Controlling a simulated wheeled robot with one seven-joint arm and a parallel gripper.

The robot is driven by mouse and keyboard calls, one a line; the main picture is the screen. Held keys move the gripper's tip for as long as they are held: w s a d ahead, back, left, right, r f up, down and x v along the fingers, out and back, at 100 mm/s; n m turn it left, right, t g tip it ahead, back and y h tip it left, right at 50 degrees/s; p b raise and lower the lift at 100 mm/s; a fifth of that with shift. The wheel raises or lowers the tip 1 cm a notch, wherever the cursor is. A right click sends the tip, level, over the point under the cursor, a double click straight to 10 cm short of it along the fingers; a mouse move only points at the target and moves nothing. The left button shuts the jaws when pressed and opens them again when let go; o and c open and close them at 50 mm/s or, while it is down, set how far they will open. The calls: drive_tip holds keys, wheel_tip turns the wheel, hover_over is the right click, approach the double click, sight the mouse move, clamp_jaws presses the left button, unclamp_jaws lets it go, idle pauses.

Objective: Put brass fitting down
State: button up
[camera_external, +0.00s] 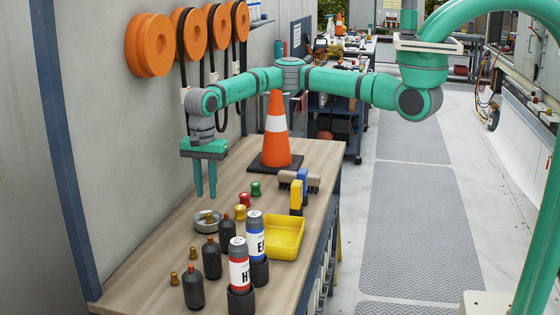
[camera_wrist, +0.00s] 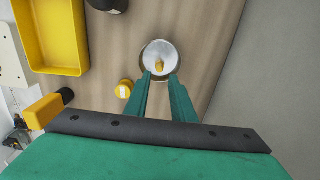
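A small brass fitting (camera_external: 209,219) sits in a round metal dish (camera_external: 197,222) on the wooden bench. In the wrist view the fitting (camera_wrist: 159,65) is near the middle of the dish (camera_wrist: 160,46). My gripper (camera_external: 206,196) points straight down above the dish, with a gap between it and the dish. Its two fingers are apart with nothing between them. In the wrist view the fingertips (camera_wrist: 159,76) appear on either side of the fitting. Two more brass fittings, one (camera_external: 193,252) farther back and one (camera_external: 174,279) nearer, stand on the bench at the left.
Several dark bottles (camera_external: 212,260) and two labelled cylinders (camera_external: 239,265) in black holders stand in front. A yellow tray (camera_external: 285,238) lies to the right of the dish. A yellow-gold knob-like piece (camera_external: 240,212) is close by. A traffic cone (camera_external: 277,132) stands behind. The bench's left back is clear.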

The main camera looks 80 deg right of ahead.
drive_tip(key=shift+r, duration=1.85)
